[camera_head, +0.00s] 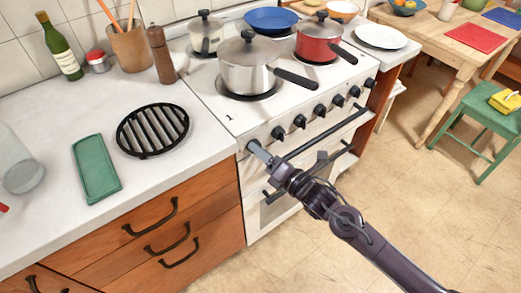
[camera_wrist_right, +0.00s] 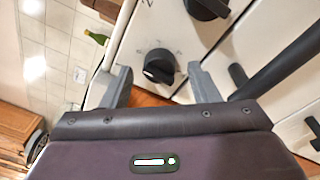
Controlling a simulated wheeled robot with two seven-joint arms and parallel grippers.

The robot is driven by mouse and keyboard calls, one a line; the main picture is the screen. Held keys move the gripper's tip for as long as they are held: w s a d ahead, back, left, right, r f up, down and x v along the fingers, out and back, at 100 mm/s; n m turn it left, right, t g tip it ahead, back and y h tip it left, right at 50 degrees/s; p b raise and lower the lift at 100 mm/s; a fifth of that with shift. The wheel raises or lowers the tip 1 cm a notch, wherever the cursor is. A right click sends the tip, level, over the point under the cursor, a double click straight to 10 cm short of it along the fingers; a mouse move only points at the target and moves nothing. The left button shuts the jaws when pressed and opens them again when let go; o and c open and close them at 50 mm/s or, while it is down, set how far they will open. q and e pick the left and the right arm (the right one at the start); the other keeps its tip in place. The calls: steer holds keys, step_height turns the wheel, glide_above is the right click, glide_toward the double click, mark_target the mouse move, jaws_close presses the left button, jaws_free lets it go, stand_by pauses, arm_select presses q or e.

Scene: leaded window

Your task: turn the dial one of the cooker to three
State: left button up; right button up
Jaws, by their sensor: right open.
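The white cooker (camera_head: 235,190) has a row of black dials along its front edge. My right gripper (camera_head: 254,146) is at the left end of that row, and its fingers hide what is behind them in the head view. In the right wrist view a black dial (camera_wrist_right: 158,66) with a pale mark on it sits between the two open fingertips of the right gripper (camera_wrist_right: 160,76). I see a gap on each side of the dial. The numbers around it are too faint to read. A second dial (camera_wrist_right: 206,8) shows at the top. My left gripper is not in view.
The oven door handle (camera_head: 325,132) runs just below the dials, close to my right gripper. A steel pot (camera_head: 248,70) and a red pan (camera_head: 318,40) stand on the hob. A black trivet (camera_head: 152,130) lies on the counter to the left.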

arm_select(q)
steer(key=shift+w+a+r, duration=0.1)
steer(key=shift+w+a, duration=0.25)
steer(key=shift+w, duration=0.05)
arm_select(e)
steer(key=shift+w+a, duration=0.3)
steer(key=shift+w, duration=0.05)
steer(key=shift+c, duration=0.4)
steer(key=c, duration=0.9)
